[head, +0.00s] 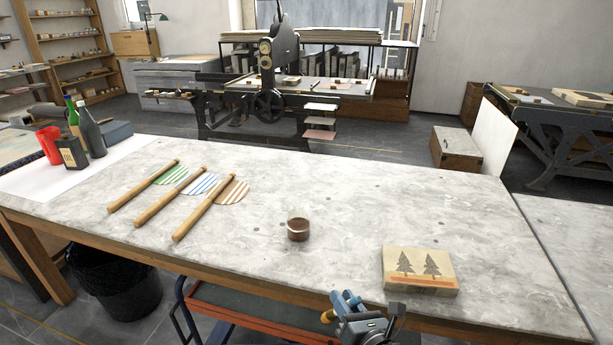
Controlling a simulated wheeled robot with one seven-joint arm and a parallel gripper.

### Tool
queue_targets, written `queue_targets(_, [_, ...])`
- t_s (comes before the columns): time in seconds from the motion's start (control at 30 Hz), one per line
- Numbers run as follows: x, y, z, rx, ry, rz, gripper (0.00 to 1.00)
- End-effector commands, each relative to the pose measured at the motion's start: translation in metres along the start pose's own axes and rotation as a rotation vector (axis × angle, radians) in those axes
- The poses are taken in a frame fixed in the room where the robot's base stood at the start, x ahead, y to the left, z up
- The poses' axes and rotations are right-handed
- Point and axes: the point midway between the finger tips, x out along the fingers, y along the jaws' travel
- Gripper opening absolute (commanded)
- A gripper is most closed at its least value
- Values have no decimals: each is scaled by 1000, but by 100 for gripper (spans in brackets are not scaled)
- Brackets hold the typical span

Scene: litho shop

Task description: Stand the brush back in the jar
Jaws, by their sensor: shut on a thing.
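A small round jar (298,230) with clear glass at its top and dark brown below stands upright on the grey marbled tabletop, right of the middle. No brush stands in it. My gripper (347,303) shows at the bottom edge of the head view, over the table's front edge and nearer to me than the jar. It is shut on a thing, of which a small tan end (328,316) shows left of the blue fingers. I take it for the brush; most of it is hidden or too small to make out.
A block with two printed trees (420,270) lies right of the jar. Three striped fans with long wooden handles (178,202) lie to the left. Bottles (90,135) and a red cup (49,145) stand far left. The tabletop around the jar is clear.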

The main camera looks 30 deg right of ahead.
Motion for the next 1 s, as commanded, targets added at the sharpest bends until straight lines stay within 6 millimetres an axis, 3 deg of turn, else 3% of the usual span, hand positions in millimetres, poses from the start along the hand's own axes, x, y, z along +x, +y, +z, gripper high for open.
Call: queue_targets(1.0, [17, 13, 46, -27, 18, -112, 0])
